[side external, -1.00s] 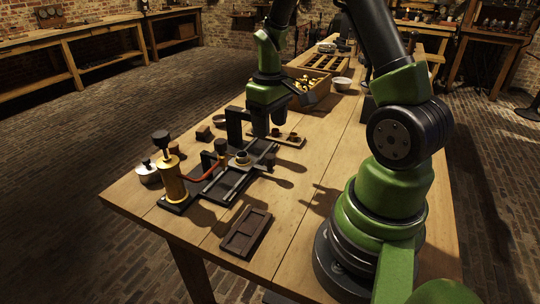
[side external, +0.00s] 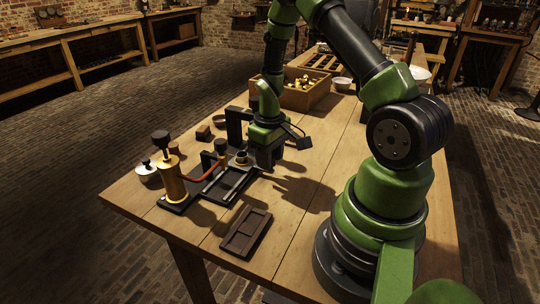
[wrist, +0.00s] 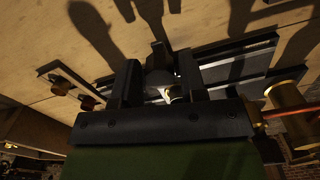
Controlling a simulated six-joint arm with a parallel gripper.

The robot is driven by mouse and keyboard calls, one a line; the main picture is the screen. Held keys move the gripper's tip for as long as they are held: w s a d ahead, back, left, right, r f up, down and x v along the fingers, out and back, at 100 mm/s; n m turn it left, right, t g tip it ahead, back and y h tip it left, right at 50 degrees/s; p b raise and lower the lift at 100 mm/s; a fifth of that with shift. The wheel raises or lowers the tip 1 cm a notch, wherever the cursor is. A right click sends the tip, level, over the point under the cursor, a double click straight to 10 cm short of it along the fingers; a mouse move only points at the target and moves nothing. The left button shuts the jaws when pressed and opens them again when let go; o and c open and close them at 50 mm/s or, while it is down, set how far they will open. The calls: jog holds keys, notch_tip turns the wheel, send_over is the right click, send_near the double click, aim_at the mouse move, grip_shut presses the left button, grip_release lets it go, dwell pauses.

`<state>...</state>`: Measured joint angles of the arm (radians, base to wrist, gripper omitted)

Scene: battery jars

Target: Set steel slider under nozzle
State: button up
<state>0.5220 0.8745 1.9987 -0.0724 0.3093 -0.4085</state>
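My gripper (side external: 268,163) points down over the far end of the dark rail track (side external: 228,186). In the wrist view my gripper (wrist: 158,62) has its two fingers apart, with a dark grey piece (wrist: 160,77) between them; I cannot tell whether that piece is the steel slider's grip or whether a finger touches it. A small dark jar (side external: 241,157) stands on the track just left of my gripper. The nozzle (side external: 221,147) is on a stand left of the jar, fed by a red hose from a brass pump (side external: 171,182). The slider itself is mostly hidden.
A dark compartment tray (side external: 246,232) lies empty at the front. A black arch (side external: 236,122) stands behind the track. In the wrist view, a narrow board (wrist: 72,82) with small brown pieces lies left. A wooden crate (side external: 304,92) stands farther back.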

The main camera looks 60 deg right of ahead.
grip_shut()
jog(key=a, duration=0.8)
jog(key=shift+a, duration=0.25)
jog(key=shift+o, duration=2)
grip_release()
notch_tip(320, 180, up, 10)
